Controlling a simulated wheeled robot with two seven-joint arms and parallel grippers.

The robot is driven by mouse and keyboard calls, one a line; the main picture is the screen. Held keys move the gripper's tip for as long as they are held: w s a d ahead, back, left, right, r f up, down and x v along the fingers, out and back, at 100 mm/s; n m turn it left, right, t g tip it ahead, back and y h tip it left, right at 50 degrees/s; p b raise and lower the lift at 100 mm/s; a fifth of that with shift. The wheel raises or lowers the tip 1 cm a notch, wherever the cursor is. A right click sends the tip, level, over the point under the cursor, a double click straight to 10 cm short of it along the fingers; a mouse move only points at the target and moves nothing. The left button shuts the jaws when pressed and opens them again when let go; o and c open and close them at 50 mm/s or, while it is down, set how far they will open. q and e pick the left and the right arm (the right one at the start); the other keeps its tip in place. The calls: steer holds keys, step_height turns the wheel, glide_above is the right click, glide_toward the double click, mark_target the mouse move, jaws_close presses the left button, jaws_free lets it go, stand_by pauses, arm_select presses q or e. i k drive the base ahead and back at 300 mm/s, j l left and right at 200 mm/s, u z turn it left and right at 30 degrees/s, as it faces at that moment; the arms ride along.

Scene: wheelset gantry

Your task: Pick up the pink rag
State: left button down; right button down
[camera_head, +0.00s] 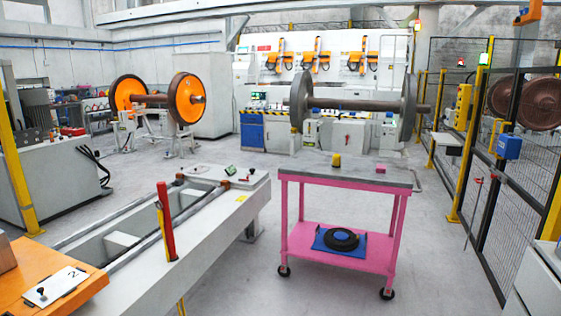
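A small pink block-like item (380,168), which looks like the folded pink rag, lies on the grey top of the pink cart (296,171), toward its right side. It is small in the view, so its cloth texture cannot be made out. Nothing touches or covers it. Neither of my grippers shows in the head view.
A yellow item (336,160) sits left of the rag. The cart's lower shelf holds a black ring (341,239) on a blue mat. A grey machine bed with a red-yellow post (166,223) stands left; mesh fencing (500,190) stands right. The floor before the cart is clear.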

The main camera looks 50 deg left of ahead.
mark_target(380, 168)
steer(key=u, duration=1.35)
